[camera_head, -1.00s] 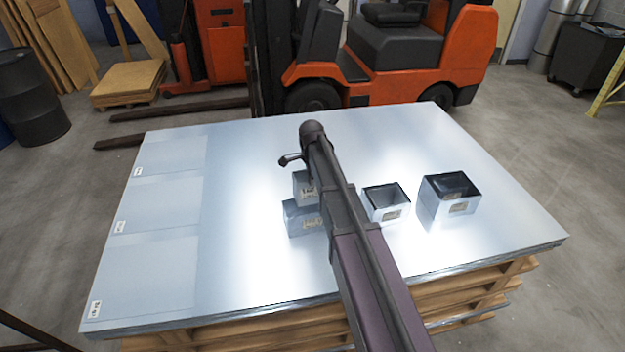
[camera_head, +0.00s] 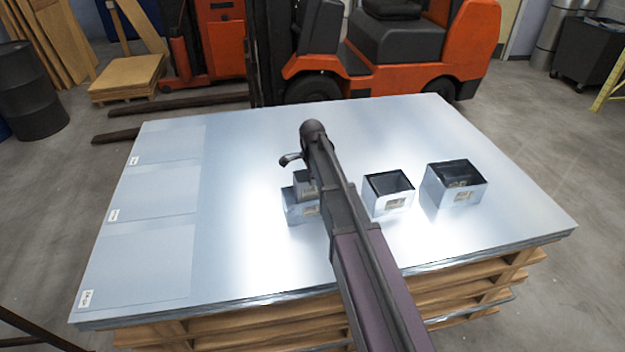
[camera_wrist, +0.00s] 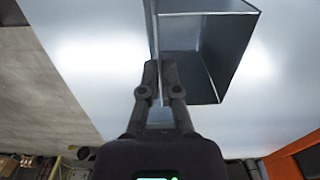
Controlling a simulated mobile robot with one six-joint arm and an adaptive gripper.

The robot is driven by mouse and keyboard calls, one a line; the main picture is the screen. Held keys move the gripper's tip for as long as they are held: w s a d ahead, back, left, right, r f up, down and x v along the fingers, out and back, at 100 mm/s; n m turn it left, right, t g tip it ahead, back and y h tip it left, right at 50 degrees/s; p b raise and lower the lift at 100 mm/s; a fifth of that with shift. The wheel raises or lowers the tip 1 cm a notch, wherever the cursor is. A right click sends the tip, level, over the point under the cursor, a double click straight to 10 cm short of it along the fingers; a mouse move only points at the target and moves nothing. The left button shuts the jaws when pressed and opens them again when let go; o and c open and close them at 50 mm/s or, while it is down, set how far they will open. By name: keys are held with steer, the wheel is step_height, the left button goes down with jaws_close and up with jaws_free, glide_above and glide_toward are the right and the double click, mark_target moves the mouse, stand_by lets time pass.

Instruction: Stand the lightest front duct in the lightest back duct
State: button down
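My gripper (camera_wrist: 160,72) is shut on one wall of a small open grey duct (camera_head: 304,184). In the wrist view, an open duct with a dark inside (camera_wrist: 195,70) lies just beyond the fingers. In the head view, the held duct is upright, its lower part overlapping a wider labelled duct (camera_head: 296,212) on the sheet. It appears to be in or over that duct's mouth; my arm hides the right side, and I cannot tell how deep it is. Two more open ducts stand to the right: a smaller one (camera_head: 378,204) and a larger one (camera_head: 439,194).
The ducts stand on a shiny metal sheet stack (camera_head: 240,235) on a wooden pallet (camera_head: 465,295). Flat labelled sheet pieces (camera_head: 145,262) lie along its left side. The sheet between them and the ducts is clear. An orange forklift (camera_head: 470,45) stands behind.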

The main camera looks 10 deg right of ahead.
steer(key=shift+f+b, duration=1.15)
steer(key=shift+f, duration=0.25)
steer(key=shift+d, duration=0.1)
steer(key=c, duration=0.7)
jaws_free()
steer(key=shift+r, duration=0.1)
step_height(320, 180, up, 7)
steer(key=p, duration=0.7)
steer(key=shift+s, duration=0.15)
